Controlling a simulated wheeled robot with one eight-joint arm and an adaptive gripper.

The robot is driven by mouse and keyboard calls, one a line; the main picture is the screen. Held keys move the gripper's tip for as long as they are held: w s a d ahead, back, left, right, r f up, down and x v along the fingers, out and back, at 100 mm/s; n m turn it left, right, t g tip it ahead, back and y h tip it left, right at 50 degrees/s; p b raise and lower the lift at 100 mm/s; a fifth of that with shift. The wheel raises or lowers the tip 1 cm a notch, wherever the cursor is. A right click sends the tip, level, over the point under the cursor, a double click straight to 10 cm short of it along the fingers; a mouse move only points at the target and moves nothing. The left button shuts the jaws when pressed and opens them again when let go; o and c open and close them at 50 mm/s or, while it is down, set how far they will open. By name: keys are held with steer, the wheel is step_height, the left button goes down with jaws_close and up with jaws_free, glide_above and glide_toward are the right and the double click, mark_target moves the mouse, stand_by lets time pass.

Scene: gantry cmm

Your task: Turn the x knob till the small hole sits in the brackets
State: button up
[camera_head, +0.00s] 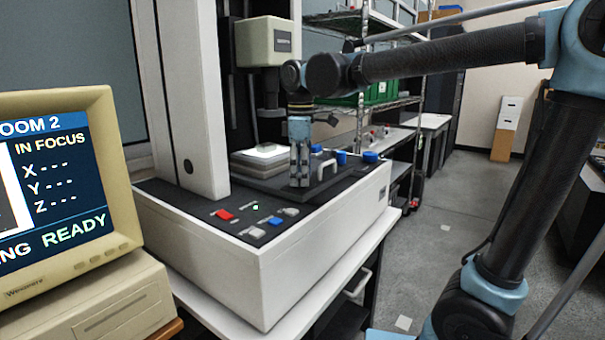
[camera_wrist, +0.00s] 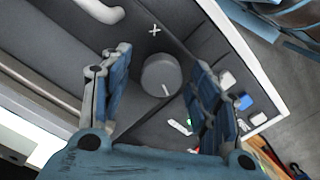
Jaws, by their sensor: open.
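The x knob (camera_wrist: 161,75) is a round grey knob with a white pointer line, beside a white X mark (camera_wrist: 155,30) on the dark deck. In the wrist view it lies between the spread fingers of my gripper (camera_wrist: 160,60), with gaps at both sides. In the head view my gripper (camera_head: 299,182) points down over the machine's deck and hides the knob. The monitor (camera_head: 55,180) shows "IN FOCUS", dashes after X, Y and Z, and "READY". Its left part is cut off, so neither the small hole nor the brackets can be seen.
The white measuring machine (camera_head: 290,265) carries a lit stage (camera_head: 262,155) under its optical head (camera_head: 268,42). A white handle (camera_head: 322,168) and blue knobs (camera_head: 370,157) stand near my gripper. A red button (camera_head: 224,215) and a blue button (camera_head: 275,221) sit at the front.

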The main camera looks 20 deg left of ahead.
step_height(320, 180, up, 12)
stand_by(0.6)
steer(key=shift+w, duration=0.1)
glide_toward(301, 175)
steer(key=shift+n, duration=0.3)
step_height(301, 175, down, 9)
steer(key=shift+f, duration=0.1)
stand_by(0.8)
steer(key=c, duration=1.1)
